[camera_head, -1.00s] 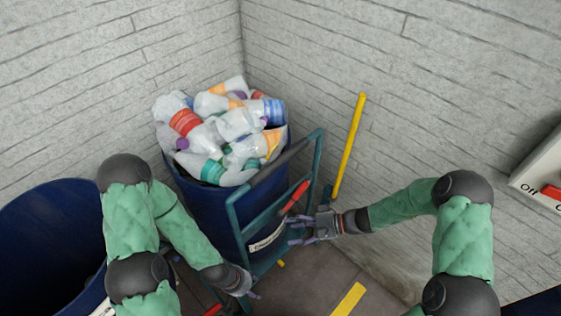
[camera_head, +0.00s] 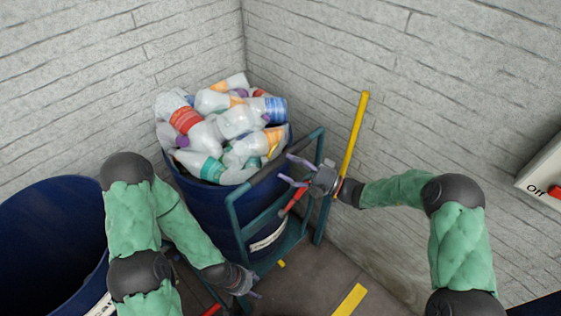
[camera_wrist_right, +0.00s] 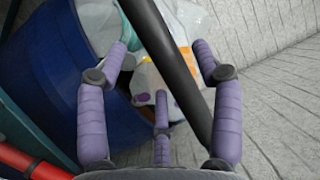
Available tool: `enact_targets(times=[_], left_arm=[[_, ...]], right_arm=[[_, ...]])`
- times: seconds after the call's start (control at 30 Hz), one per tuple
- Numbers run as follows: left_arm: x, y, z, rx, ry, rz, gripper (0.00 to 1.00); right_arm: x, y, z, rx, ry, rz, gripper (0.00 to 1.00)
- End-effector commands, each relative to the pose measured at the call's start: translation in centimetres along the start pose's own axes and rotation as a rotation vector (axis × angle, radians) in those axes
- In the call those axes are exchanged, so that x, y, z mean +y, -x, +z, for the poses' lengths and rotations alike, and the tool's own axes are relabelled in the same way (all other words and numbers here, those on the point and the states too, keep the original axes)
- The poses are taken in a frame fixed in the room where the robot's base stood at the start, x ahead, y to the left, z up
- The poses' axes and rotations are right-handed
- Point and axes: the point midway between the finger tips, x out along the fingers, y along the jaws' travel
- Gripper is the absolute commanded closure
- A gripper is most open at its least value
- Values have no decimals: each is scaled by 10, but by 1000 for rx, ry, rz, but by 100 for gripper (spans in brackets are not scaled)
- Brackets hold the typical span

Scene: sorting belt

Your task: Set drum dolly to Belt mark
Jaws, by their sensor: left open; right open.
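The drum dolly (camera_head: 234,218) is a teal tubular frame with a dark grip bar along its top. It stands against a blue drum (camera_head: 205,205) heaped with plastic bottles (camera_head: 222,125). My right gripper (camera_head: 292,171) is open near the frame's right side, close to the top bar. In the right wrist view the dark bar (camera_wrist_right: 178,70) passes between the fingers of my right gripper (camera_wrist_right: 160,95), and I cannot tell whether they touch it. My left gripper (camera_head: 252,288) is open low at the frame's left foot, partly hidden by my arm. A yellow floor mark (camera_head: 350,299) lies at the lower right.
A red lever (camera_head: 293,197) sits on the frame, and it also shows in the right wrist view (camera_wrist_right: 30,163). A yellow pole (camera_head: 354,132) stands by the brick wall. Another blue bin (camera_head: 45,245) is at left. A switch box (camera_head: 545,175) is at right.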

Motion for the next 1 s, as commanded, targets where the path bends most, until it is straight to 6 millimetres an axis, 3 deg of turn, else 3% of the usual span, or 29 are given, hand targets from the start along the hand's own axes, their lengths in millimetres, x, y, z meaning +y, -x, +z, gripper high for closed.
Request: enact_targets(times=[0.23,0.63,0.67,0.87,0.9,1.0], left_arm=[[-2,-4,0,0,0,0,41],[-2,-5,0,0,0,0,41],[-2,-5,0,0,0,0,41],[-2,-5,0,0,0,0,41],[-2,-5,0,0,0,0,41],[-2,-5,0,0,0,0,41]], right_arm=[[0,-30,0,-2,0,0,33],[0,-37,0,0,0,2,33],[0,-37,0,0,0,2,39],[0,-36,0,0,-1,1,96],[0,-36,0,0,-1,1,100],[0,-36,0,0,-2,1,100]])
